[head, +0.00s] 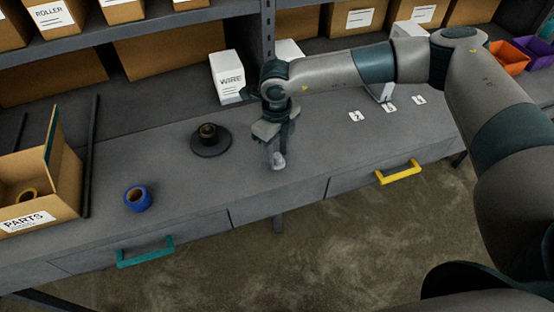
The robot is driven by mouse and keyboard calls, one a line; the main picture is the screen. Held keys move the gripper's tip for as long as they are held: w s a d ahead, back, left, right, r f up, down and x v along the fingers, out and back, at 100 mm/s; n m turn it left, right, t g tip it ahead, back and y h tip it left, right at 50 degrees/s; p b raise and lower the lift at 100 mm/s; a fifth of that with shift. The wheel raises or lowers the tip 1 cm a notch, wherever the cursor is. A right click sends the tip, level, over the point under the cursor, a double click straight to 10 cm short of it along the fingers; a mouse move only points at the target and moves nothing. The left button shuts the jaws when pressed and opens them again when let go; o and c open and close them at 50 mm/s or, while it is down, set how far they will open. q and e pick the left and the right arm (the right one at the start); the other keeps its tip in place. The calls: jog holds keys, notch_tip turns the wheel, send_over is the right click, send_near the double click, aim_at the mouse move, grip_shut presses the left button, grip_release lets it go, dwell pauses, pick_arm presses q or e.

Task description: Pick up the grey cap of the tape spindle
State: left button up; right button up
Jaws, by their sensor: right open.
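The tape spindle (211,146) stands on the grey workbench, a dark round base with a small dark roll with a brownish top at its centre. A small light-grey piece (278,160), which looks like the grey cap, is on the bench to the right of the spindle. My right gripper (272,150) points down over this piece, its fingers open on either side of it. The fingers partly hide the piece, and I cannot tell whether they touch it. My left gripper is not in view.
A blue tape roll (138,198) lies left of the spindle near the front edge. An open PARTS box (40,190) and a dark rod (91,155) are farther left. A white WIRE box (228,78) stands behind. Drawers have teal (146,252) and yellow (398,173) handles.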

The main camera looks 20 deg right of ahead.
aim_at(276, 155)
grip_shut()
jog(key=shift+r, duration=0.15)
jog(key=shift+r+b, duration=0.55)
jog(key=shift+b, duration=0.15)
notch_tip(276, 155, up, 2)
jog(key=shift+r+b, duration=0.2)
jog(key=shift+b, duration=0.65)
jog(key=s+d+r+b, duration=0.4)
jog(key=s+d+r, duration=0.2)
jog(key=s, duration=0.4)
jog(key=shift+d+r+b, duration=0.15)
jog(key=shift+r+b, duration=0.25)
jog(key=shift+r, duration=0.25)
jog(key=shift+w, duration=0.1)
